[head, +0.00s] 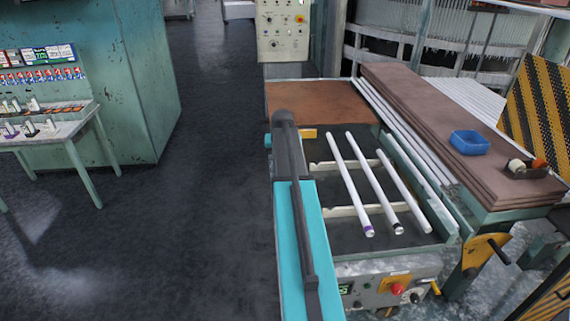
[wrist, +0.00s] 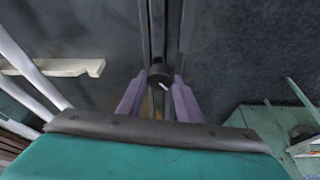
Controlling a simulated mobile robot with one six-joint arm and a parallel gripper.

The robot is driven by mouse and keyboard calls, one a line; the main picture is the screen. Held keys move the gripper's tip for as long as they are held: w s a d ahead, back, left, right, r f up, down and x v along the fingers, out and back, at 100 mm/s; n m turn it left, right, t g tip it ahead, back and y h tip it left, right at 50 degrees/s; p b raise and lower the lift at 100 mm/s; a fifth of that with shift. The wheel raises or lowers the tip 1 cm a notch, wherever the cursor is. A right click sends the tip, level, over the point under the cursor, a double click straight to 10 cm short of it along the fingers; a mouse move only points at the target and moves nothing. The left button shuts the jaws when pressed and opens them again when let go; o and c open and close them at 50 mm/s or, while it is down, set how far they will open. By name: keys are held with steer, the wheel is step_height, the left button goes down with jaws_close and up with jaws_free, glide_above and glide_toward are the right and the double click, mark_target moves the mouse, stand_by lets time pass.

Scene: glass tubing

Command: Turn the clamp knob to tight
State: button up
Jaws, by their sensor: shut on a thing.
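In the wrist view, the two purple-grey fingers of my gripper (wrist: 158,98) stand on either side of a round black clamp knob (wrist: 159,73). They are closed on it. A short white mark on the knob's face points toward the lower right of the picture. No scale or tight mark is readable beside the knob. In the head view, I cannot make out the fingers or the knob.
Three white tubes (head: 377,185) lie across pale notched supports (head: 343,211) in the teal bench frame. A control panel (head: 390,288) with a red button is at its front. A blue tray (head: 469,142) sits on brown boards at right. Open dark floor (head: 210,190) lies left.

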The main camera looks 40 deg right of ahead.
steer(key=m+b, duration=0.1)
steer(key=m, duration=0.1)
steer(key=m+g+h+b, duration=0.1)
steer(key=m, duration=0.1)
steer(key=shift+w+f+m+g, duration=0.1)
steer(key=shift+w+m+g, duration=0.1)
steer(key=shift+m+g, duration=0.1)
steer(key=shift+m+g+b, duration=0.5)
steer(key=shift+m+b, duration=0.15)
steer(key=shift+m, duration=0.75)
steer(key=o, duration=1)
steer(key=shift+o, duration=0.2)
steer(key=shift+a, duration=0.1)
steer(key=shift+b+v, duration=0.3)
steer(key=shift+v, duration=0.5)
steer(key=b+v, duration=0.2)
steer(key=v, duration=1)
steer(key=shift+b, duration=0.4)
